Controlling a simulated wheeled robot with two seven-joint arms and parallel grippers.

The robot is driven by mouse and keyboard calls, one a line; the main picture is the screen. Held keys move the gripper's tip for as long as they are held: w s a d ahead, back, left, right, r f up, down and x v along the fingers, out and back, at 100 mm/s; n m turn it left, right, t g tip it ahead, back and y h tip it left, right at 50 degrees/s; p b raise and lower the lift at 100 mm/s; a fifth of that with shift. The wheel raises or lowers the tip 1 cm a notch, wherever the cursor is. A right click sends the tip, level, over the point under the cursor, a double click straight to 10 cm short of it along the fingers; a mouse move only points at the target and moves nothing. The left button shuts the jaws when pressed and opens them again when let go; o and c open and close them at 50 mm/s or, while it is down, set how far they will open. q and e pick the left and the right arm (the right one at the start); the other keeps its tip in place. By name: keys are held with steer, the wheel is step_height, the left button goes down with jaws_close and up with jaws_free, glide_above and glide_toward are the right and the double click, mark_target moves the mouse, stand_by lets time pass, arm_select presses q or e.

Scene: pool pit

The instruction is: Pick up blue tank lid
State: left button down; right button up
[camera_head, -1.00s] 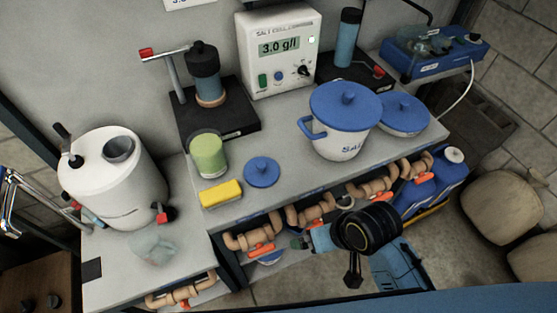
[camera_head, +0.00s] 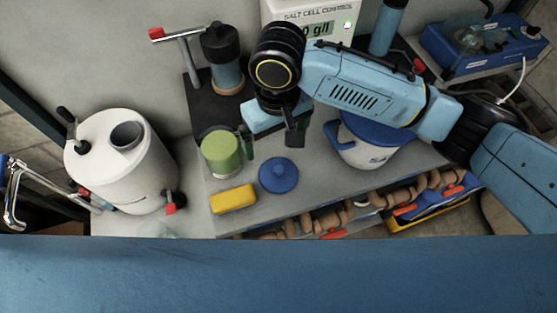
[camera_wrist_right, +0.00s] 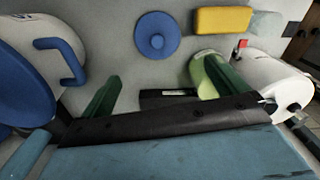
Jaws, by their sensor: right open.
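A small round blue lid (camera_head: 278,175) with a central knob lies flat on the grey counter. It also shows in the right wrist view (camera_wrist_right: 157,35), above and between the fingers. My right gripper (camera_head: 270,138) is open and empty, above the counter and just behind the lid in the head view. Its two dark green fingers (camera_wrist_right: 162,72) are spread apart and do not touch the lid. A larger blue lid (camera_head: 385,131) sits on the white salt pot, partly hidden by my right arm. My left gripper is not in view.
A green jar (camera_head: 221,153) stands close by my right gripper's left finger. A yellow sponge (camera_head: 233,199) lies left of the small lid. A white tank (camera_head: 120,165) stands at the left. Pipes run below the counter's front edge.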

mark_target(278, 167)
step_height(278, 167, down, 8)
steer(key=shift+w+d+b, duration=0.1)
steer(key=shift+d+b, duration=0.05)
steer(key=shift+b, duration=0.15)
steer(key=f, duration=0.5)
steer(key=shift+s, duration=0.25)
steer(key=c, duration=0.8)
